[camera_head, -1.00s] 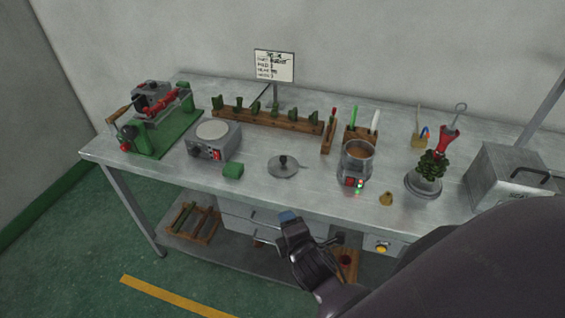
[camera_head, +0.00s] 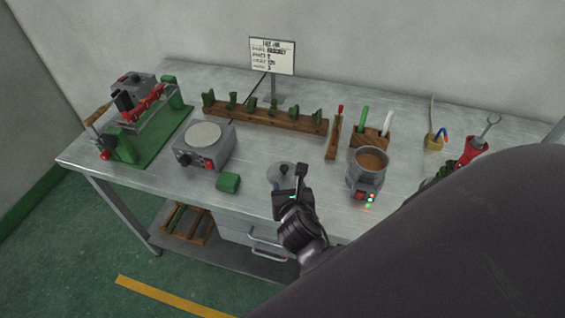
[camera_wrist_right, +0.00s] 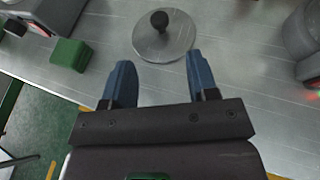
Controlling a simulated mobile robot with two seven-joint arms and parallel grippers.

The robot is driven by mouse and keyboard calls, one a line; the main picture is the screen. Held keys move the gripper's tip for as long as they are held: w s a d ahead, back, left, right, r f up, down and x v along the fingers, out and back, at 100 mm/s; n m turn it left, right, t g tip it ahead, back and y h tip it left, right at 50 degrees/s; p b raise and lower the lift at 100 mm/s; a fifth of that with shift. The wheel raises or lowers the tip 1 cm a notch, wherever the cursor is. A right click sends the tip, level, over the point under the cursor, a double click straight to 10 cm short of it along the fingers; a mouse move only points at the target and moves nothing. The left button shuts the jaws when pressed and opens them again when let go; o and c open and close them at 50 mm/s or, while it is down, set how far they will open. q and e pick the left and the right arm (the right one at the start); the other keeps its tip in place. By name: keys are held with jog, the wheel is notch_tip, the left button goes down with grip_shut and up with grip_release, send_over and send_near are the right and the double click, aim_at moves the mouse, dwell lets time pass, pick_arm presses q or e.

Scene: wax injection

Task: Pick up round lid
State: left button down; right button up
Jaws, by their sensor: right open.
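The round lid (camera_wrist_right: 150,42) is a flat grey metal disc with a dark knob (camera_wrist_right: 159,20) in its middle. It lies on the metal table, and in the head view the lid (camera_head: 277,174) is partly hidden behind my right gripper (camera_head: 291,190). In the right wrist view my right gripper (camera_wrist_right: 158,82) is open, its two blue fingers apart and empty. The fingertips are just short of the lid's near edge, with the knob ahead of the gap between them. My left gripper is in neither view.
A green block (camera_head: 228,183) lies left of the lid. A hot plate (camera_head: 205,148) stands further left. A wax pot (camera_head: 368,170) with lit indicators stands right of the lid. A wooden rack (camera_head: 265,118) of green pieces runs behind. Bare table surrounds the lid.

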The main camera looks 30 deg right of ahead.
aim_at(285, 169)
jog(key=x, duration=0.4)
jog(key=shift+w+d, duration=0.15)
jog(key=shift+w, duration=0.15)
jog(key=shift+x, duration=0.75)
jog(key=shift+r+b+x, duration=0.15)
jog(key=shift+x, duration=1)
jog(key=shift+r+b+x, duration=0.1)
jog(key=shift+b+x, duration=0.05)
jog(key=shift+x, duration=0.95)
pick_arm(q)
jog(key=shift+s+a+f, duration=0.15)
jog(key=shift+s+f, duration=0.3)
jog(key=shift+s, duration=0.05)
pick_arm(e)
jog(key=shift+w+d, duration=0.1)
jog(key=shift+c, duration=0.3)
jog(key=c, duration=0.9)
